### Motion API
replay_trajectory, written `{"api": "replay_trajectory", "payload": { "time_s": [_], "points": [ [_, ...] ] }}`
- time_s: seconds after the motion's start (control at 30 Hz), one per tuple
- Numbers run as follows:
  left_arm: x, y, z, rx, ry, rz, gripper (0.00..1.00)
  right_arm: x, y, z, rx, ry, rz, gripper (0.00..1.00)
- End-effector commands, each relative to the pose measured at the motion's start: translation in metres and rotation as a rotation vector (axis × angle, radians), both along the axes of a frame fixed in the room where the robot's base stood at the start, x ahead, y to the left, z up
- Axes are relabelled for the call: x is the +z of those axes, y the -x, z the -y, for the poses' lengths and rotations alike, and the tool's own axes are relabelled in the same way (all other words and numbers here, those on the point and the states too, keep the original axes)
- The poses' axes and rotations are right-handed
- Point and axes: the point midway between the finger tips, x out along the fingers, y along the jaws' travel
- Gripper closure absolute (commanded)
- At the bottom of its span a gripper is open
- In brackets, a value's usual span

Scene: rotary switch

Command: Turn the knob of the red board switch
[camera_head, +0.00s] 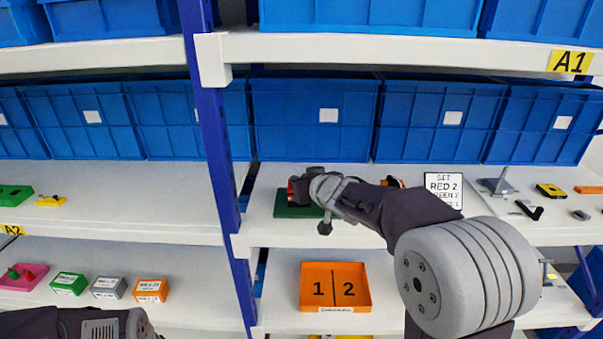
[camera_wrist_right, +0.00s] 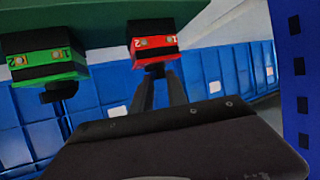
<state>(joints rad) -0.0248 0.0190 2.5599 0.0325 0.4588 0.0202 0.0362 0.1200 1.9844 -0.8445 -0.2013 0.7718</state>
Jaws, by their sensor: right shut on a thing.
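The red switch (camera_wrist_right: 157,38) is a box with a black band and the marks 1 and 2, in the upper middle of the right wrist view. My right gripper (camera_wrist_right: 156,76) is shut on its dark knob (camera_wrist_right: 154,67), which is mostly hidden between the fingers. In the head view my right gripper (camera_head: 320,185) is at the board (camera_head: 295,209) on the middle shelf and hides most of it. Only a sliver of red (camera_head: 291,187) shows there. Of my left arm only a link shows at lower left; its gripper is out of the frame.
A green switch (camera_wrist_right: 43,67) with a dark knob (camera_wrist_right: 60,91) sits left of the red one. A sign (camera_head: 443,189) reading RED 2 stands right of my arm. Blue bins (camera_head: 315,130) line the back. An orange tray (camera_head: 336,306) is below.

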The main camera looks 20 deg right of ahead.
Motion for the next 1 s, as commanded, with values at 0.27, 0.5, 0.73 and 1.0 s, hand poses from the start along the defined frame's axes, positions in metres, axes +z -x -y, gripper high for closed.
{"api": "replay_trajectory", "payload": {
  "time_s": [0.27,0.5,0.73,1.0],
  "points": [
    [0.000,0.000,0.000,0.000,0.000,0.000,0.64,-0.001,0.000,0.000,0.003,0.002,0.000,1.00],
    [0.000,0.000,0.000,0.000,0.000,0.000,0.64,0.000,0.000,0.000,0.002,0.001,0.001,0.61],
    [0.001,0.000,0.000,0.000,0.000,0.000,0.64,0.001,0.001,0.001,0.001,0.000,0.002,0.61],
    [0.024,0.000,0.000,0.000,0.000,0.000,0.64,0.026,0.047,0.007,-0.001,0.001,0.003,0.61]
  ]
}}
